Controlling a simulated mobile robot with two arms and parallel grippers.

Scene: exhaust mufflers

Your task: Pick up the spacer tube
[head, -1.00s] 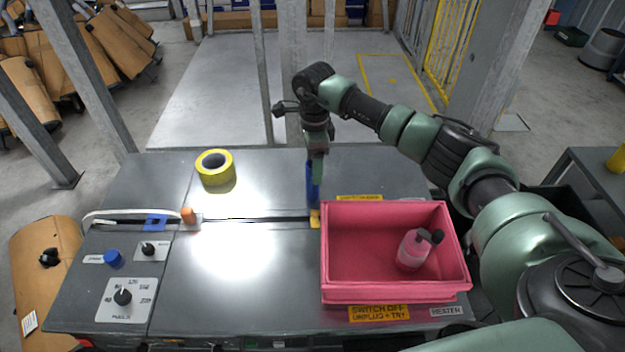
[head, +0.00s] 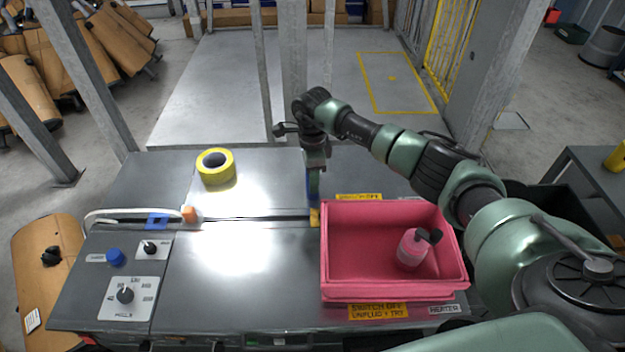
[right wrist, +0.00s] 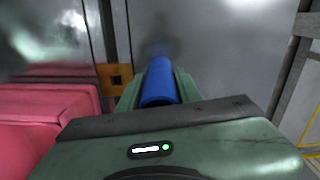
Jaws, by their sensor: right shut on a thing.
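The spacer tube is a blue cylinder. In the right wrist view the tube (right wrist: 160,82) stands out between the two green fingers of my right gripper (right wrist: 158,92), which is shut on it. In the head view my right gripper (head: 314,185) points down at the workbench, just left of the pink bin's back corner. It hides most of the tube (head: 309,188) there, and only a blue strip shows. I cannot tell whether the tube's lower end touches the bench. My left gripper is not in view.
A pink bin (head: 395,292) holding a pink bottle (head: 412,248) stands close to the right. A yellow tape roll (head: 216,168) lies on the bench (head: 262,300) at the back left. An orange-tipped piece (head: 189,214) and control knobs are at the left. The bench middle is clear.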

